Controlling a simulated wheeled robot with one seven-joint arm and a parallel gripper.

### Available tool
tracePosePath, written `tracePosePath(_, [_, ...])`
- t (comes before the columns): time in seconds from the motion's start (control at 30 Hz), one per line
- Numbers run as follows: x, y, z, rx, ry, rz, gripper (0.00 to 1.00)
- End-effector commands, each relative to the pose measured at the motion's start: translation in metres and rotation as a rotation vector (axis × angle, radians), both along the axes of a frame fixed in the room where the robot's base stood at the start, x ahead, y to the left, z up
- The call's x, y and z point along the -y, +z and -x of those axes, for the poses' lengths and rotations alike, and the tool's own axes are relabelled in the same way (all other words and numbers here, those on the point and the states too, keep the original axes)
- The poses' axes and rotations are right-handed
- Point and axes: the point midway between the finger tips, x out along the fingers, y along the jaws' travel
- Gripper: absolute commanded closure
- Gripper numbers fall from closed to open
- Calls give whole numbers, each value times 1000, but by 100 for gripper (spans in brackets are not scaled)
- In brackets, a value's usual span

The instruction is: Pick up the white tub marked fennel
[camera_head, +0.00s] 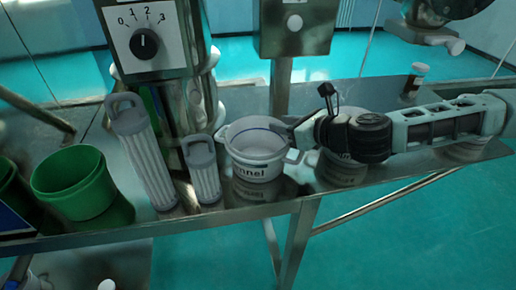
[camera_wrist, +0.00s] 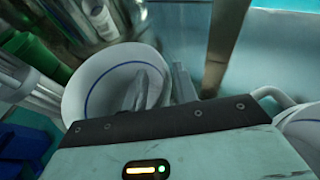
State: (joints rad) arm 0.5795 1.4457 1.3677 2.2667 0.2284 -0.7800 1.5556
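The white tub (camera_head: 258,172) stands on the metal shelf in the head view. The end of its label, "nnel", shows on its front, and a blue line runs around its inside. My gripper (camera_head: 293,130) reaches in from the right to the tub's right rim. In the wrist view, the tub (camera_wrist: 88,95) lies just beyond my gripper (camera_wrist: 162,88). One finger shows inside the tub's mouth and the other outside its right wall, with a gap between them. The fingers look open around the rim. Firm contact cannot be made out.
A second white tub (camera_head: 340,173) stands right, partly hidden by my arm. Two grey-handled ribbed cylinders (camera_head: 146,160) (camera_head: 203,175) stand left of the fennel tub, and a green tub (camera_head: 75,187) farther left. A machine with a dial (camera_head: 145,43) rises behind. The shelf's front edge is close.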

Motion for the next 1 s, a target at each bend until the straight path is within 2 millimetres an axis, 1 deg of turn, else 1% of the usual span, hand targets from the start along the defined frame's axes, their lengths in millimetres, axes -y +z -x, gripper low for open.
tracePosePath(0.23, [-1,-1,-2,0,-1,0,71])
tracePosePath(0.27, [-1,-1,-2,0,-1,0,76])
tracePosePath(0.3, [-1,-1,-2,0,-1,0,88])
tracePosePath(0.33, [-1,-1,-2,0,-1,0,96])
tracePosePath(0.37, [-1,-1,-2,0,-1,0,100])
tracePosePath(0.87, [-1,-3,-1,-3,1,1,100])
tracePosePath(1.0, [-1,1,-1,-4,2,2,100])
